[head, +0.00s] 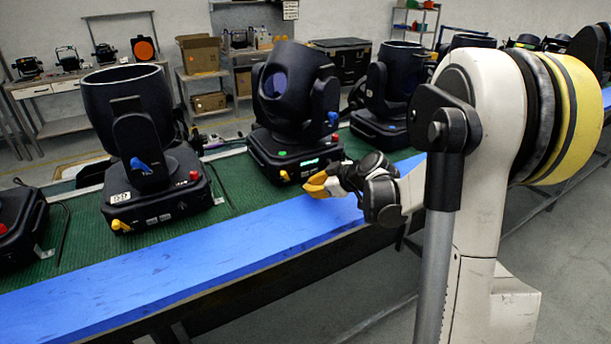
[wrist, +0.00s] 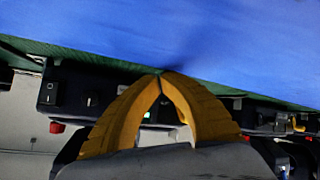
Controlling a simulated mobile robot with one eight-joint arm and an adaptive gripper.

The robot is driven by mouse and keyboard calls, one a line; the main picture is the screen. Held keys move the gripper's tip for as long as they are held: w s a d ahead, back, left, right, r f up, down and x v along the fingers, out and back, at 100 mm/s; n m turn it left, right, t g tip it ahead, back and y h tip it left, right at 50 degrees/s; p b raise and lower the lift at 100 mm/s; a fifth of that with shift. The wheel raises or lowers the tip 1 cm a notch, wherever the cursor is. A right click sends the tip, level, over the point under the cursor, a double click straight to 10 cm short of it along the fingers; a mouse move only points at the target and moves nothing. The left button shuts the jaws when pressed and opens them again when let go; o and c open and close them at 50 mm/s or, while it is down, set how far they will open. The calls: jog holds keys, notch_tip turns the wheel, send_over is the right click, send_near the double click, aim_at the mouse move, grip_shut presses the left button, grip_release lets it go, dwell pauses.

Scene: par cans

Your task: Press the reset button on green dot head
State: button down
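The black moving head (head: 290,100) in the middle of the row has a small green dot (head: 281,153) and a lit green display on its base. A red button (head: 333,138) sits at the base's right corner, a yellow knob (head: 284,176) at its lower left. No reset label is legible. My gripper (head: 316,186) has yellow fingers and is shut and empty, just in front of this base. In the wrist view, which looks upside down, the fingertips (wrist: 162,74) meet and cover part of the base panel; a red button (wrist: 57,127) shows left of them.
A similar head (head: 128,95) stands to the left, with a red button, and another (head: 392,85) behind to the right. The heads stand on a green mat (head: 70,215). A blue strip (head: 190,255) along the table front is clear.

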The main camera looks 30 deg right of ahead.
jog(key=shift+w, duration=0.55)
dwell(1.1)
jog(key=shift+w, duration=0.4)
jog(key=shift+w, duration=0.4)
dwell(0.5)
jog(key=shift+s, duration=0.85)
